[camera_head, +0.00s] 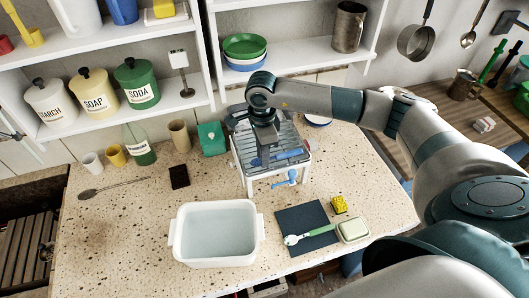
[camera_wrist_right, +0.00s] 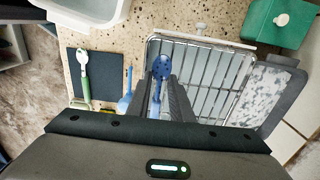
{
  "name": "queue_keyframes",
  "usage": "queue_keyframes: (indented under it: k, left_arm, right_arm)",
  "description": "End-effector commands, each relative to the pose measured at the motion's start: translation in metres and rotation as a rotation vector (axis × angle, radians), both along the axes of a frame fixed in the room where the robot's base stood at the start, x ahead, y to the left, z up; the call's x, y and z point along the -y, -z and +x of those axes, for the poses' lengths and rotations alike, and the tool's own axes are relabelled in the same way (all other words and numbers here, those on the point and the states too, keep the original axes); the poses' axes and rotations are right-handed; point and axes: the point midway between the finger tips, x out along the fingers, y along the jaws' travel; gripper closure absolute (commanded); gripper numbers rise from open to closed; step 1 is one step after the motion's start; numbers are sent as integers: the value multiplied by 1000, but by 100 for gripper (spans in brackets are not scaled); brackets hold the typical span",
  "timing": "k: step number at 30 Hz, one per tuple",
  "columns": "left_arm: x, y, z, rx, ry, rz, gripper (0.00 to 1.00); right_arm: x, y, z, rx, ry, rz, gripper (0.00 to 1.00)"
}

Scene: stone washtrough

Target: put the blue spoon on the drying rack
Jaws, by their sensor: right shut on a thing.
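The blue spoon (camera_wrist_right: 162,67) is between the fingers of my right gripper (camera_wrist_right: 161,88), its head with small dark spots beyond the fingertips. In the head view the blue spoon (camera_head: 289,155) lies across the front part of the drying rack (camera_head: 250,178). My right gripper (camera_head: 265,147) points down over the rack and is shut on the spoon. The rack's wire bars (camera_wrist_right: 205,75) show under the spoon in the wrist view. I cannot tell whether the spoon touches them. My left gripper is in neither view.
A second blue utensil (camera_head: 287,179) is at the rack's front. A white water basin (camera_head: 215,262) stands front left. A dark mat (camera_head: 296,219) holds a green-handled spoon (camera_head: 310,234), near a yellow sponge (camera_head: 339,204) and a soap dish (camera_head: 353,230). A green box (camera_head: 211,138) stands left of the rack.

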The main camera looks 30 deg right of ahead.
Motion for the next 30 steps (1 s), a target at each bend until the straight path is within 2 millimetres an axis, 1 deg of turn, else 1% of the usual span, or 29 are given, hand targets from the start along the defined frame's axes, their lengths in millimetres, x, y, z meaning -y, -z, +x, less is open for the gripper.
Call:
queue_keyframes:
  k: [6,7,8,9,19,24,26,30]
  left_arm:
    - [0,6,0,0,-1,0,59]
    - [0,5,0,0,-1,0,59]
    - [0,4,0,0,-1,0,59]
    - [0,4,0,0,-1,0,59]
    - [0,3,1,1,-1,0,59]
    - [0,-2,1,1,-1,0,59]
    - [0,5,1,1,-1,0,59]
    - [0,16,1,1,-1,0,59]
  right_arm:
    - [0,4,0,0,0,0,100]
    - [0,4,0,0,0,0,78]
    - [0,3,0,0,0,0,71]
    - [0,3,0,0,0,0,62]
    - [0,2,0,0,0,0,62]
    - [0,-3,0,0,0,0,62]
    - [0,-4,1,3,0,0,62]
    - [0,-21,1,4,-1,-1,62]
